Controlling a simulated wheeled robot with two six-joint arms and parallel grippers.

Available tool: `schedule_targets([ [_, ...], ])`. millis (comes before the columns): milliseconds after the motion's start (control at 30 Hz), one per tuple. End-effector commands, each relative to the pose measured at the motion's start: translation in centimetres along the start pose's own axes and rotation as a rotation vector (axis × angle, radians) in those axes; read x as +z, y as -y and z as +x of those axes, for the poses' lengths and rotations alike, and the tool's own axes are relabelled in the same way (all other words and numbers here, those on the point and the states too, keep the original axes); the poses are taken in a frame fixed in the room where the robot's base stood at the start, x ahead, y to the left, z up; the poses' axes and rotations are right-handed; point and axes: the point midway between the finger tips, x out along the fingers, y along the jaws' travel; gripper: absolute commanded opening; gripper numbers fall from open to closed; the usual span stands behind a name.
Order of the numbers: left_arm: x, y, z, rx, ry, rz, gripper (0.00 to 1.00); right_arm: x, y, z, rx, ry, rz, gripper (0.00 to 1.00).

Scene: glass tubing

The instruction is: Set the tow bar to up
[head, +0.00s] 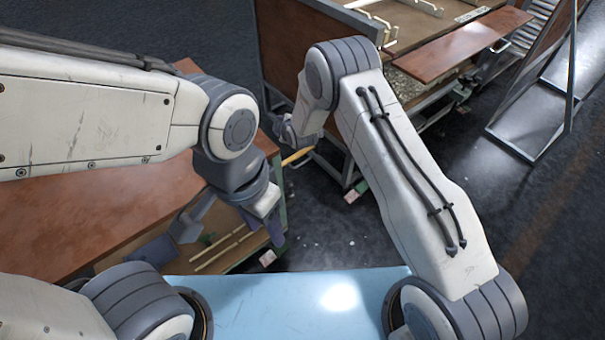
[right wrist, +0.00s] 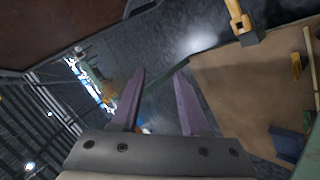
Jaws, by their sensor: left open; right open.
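A short yellow bar (head: 297,156), which looks like the tow bar, shows in the head view low at the near corner of the brown cart (head: 345,165). It appears to lie roughly level, but its full length and its mount are hidden behind my right arm. My right gripper (head: 284,128) is just above and beside it, partly hidden. In the right wrist view the right gripper (right wrist: 160,80) has its two purple fingers apart with nothing between them. A yellow-orange fitting (right wrist: 240,18) shows at top right there; I cannot tell if it is the same bar. My left gripper (head: 228,232) is open and empty.
A brown-topped bench (head: 100,205) with a lower shelf holding thin rods stands at left, under my left arm. The cart has a fold-out brown board (head: 465,45). A metal-framed panel (head: 535,110) leans at right. Dark floor (head: 335,225) is clear between bench and cart.

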Motion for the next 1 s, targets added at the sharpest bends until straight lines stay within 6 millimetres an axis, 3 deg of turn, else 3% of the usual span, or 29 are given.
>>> schedule_targets([
  [33, 0.2, 0.2, 3.0, 0.000, 0.000, 0.000, 0.50, 3.5, 3.6, 3.9, 0.041, -0.002, -0.050, 0.45],
  [100, 0.3, 0.4, 5.1, 0.000, 0.000, 0.000, 0.50, 6.8, 6.2, 7.2, 0.119, -0.012, -0.134, 0.45],
  [200, 0.4, 0.6, 7.6, 0.000, 0.000, 0.000, 0.50, 11.4, 10.2, 10.6, 0.226, -0.012, -0.249, 0.45],
  [300, 0.5, 0.7, 9.6, 0.000, 0.000, 0.000, 0.50, 15.2, 13.8, 12.5, 0.320, -0.004, -0.348, 0.45],
  [433, 0.6, 0.8, 11.3, 0.000, 0.000, 0.000, 0.50, 18.5, 17.2, 13.4, 0.408, 0.012, -0.440, 0.45],
  [600, 0.6, 0.9, 12.0, 0.000, 0.000, 0.000, 0.50, 20.1, 18.9, 13.6, 0.461, 0.025, -0.495, 0.45],
  [733, 0.7, 0.9, 12.8, 0.000, 0.000, 0.000, 0.50, 20.2, 18.6, 14.6, 0.471, 0.027, -0.502, 0.45],
  [1000, 0.9, 1.2, 16.3, 0.000, 0.000, 0.000, 0.50, 19.8, 16.7, 19.3, 0.469, 0.026, -0.499, 0.45],
])
